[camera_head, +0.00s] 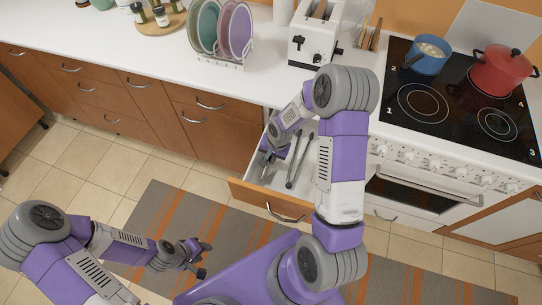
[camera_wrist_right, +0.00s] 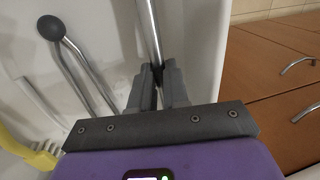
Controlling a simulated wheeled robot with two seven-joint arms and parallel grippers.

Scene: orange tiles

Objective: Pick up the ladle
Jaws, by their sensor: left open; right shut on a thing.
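My right gripper (camera_head: 268,160) is down inside the open drawer (camera_head: 240,191), near its left side. In the right wrist view, my right gripper (camera_wrist_right: 158,75) is shut on a thin metal rod, the ladle's handle (camera_wrist_right: 149,28), which runs up out of the picture. The ladle's bowl is not visible there. In the head view the ladle is hard to make out beside the gripper and arm. My left gripper (camera_head: 203,258) is open and empty, above the striped rug and away from the drawer.
Metal tongs with a dark round end (camera_wrist_right: 50,27) lie beside the ladle in the drawer. A yellow utensil (camera_wrist_right: 28,150) shows at lower left. The toaster (camera_head: 314,42) and plate rack (camera_head: 222,62) stand on the counter. The stove (camera_head: 440,140) is right of the drawer.

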